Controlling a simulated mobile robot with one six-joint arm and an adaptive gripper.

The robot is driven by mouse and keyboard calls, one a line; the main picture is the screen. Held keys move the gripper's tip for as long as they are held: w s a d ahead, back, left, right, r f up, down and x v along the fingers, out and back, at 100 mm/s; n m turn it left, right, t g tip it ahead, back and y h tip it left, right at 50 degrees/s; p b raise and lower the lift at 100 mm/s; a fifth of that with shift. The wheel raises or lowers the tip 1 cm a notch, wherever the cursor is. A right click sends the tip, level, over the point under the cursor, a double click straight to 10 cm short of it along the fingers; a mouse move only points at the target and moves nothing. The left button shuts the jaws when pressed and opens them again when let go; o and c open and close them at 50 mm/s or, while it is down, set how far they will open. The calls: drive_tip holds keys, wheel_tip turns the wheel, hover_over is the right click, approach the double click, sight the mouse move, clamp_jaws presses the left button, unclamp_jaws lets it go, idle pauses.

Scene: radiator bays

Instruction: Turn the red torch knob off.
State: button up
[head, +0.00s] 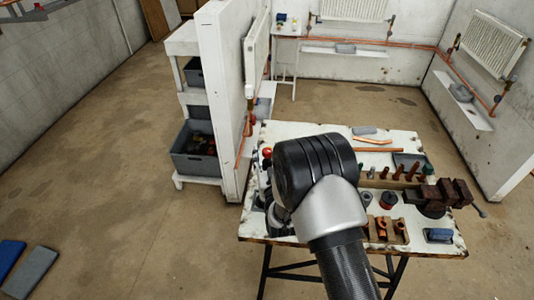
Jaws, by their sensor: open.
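A small red round thing (267,153) shows at the back left of the workbench, just left of my arm. It may be the red torch knob, but it is too small to be sure, and its setting cannot be read. My arm's black joint and silver link cover the middle left of the bench. Dark and grey shapes (275,215) show beside the arm at the bench's left edge; I cannot tell what they are. I cannot make out my gripper, which seems hidden behind the arm.
The white workbench (455,246) holds a brown vise (445,195), copper fittings (384,228) in a rack and a blue block (438,235). A white partition (222,90) and shelf with grey bins (195,160) stand behind left. Floor at left is mostly clear.

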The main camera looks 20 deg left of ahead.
drive_tip(key=shift+w+a, duration=0.15)
drive_tip(key=shift+w, duration=0.15)
drive_tip(key=shift+c, duration=0.2)
drive_tip(key=c, duration=1)
drive_tip(key=shift+a+m+t+h+b, duration=0.1)
drive_tip(key=shift+m+t+h+b, duration=0.25)
drive_tip(key=shift+b, duration=0.2)
drive_tip(key=shift+c, duration=0.3)
drive_tip(key=m+t+h+b, duration=0.1)
drive_tip(key=h+b, duration=0.1)
drive_tip(key=shift+a+f+m+h, duration=0.1)
drive_tip(key=shift+m+h, duration=0.25)
drive_tip(key=m+h+b, duration=0.2)
drive_tip(key=h, duration=0.2)
drive_tip(key=shift+m+t+b, duration=0.25)
drive_tip(key=shift+m+b, duration=0.1)
drive_tip(key=shift+m, duration=0.05)
drive_tip(key=m+h+b, duration=0.1)
drive_tip(key=m+h, duration=0.1)
drive_tip(key=h, duration=0.2)
drive_tip(key=m+g+h+b, duration=0.1)
drive_tip(key=m+h, duration=0.1)
drive_tip(key=h, duration=0.1)
drive_tip(key=shift+m+h+b, duration=0.4)
drive_tip(key=shift+m+g+h+b, duration=0.55)
drive_tip(key=shift+m+g+h, duration=0.15)
drive_tip(key=shift+m+h, duration=0.3)
drive_tip(key=shift+h, duration=0.4)
